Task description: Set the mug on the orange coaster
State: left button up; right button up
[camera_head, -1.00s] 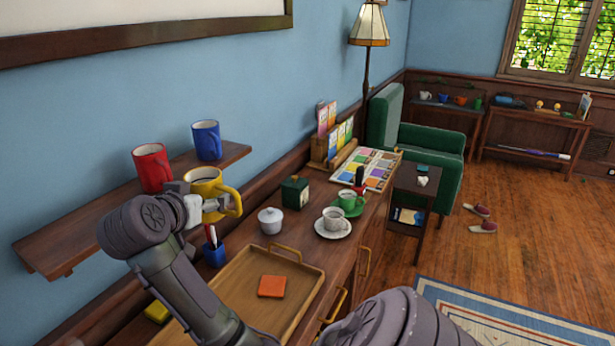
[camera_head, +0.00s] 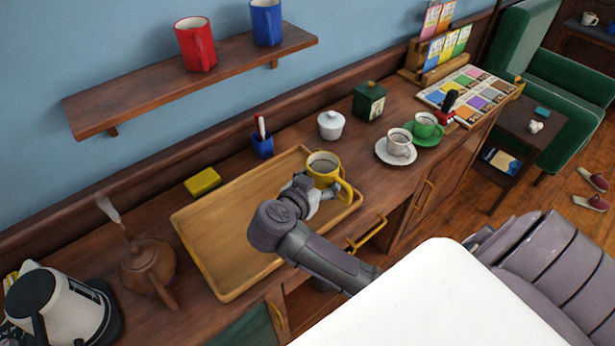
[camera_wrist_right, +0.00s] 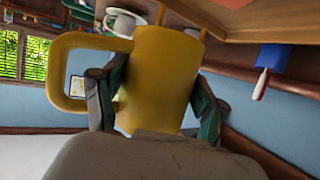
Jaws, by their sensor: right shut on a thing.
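My left gripper is not in view.
Right of the tray are a white lidded pot (camera_head: 331,125), a white cup (camera_head: 399,145) and a green cup (camera_head: 425,127) on saucers. A blue pen holder (camera_head: 262,145) and yellow block (camera_head: 203,181) stand behind. A teapot (camera_head: 150,265) and kettle (camera_head: 60,305) are at left.

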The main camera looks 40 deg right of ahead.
jog(key=w+f, duration=0.1)
jog(key=w, duration=0.1)
jog(key=w+f, duration=0.1)
jog(key=w, duration=0.1)
jog(key=w+f, duration=0.2)
jog(key=shift+w+a, duration=0.1)
jog(key=shift+w, duration=0.2)
jog(key=shift+f, duration=1.95)
jog(key=shift+f, duration=0.1)
jog(key=o, duration=1.4)
jog(key=shift+f, duration=0.1)
jog(key=v, duration=0.6)
jog(key=b+v, duration=0.1)
jog(key=v, duration=0.5)
jog(key=shift+r, duration=0.3)
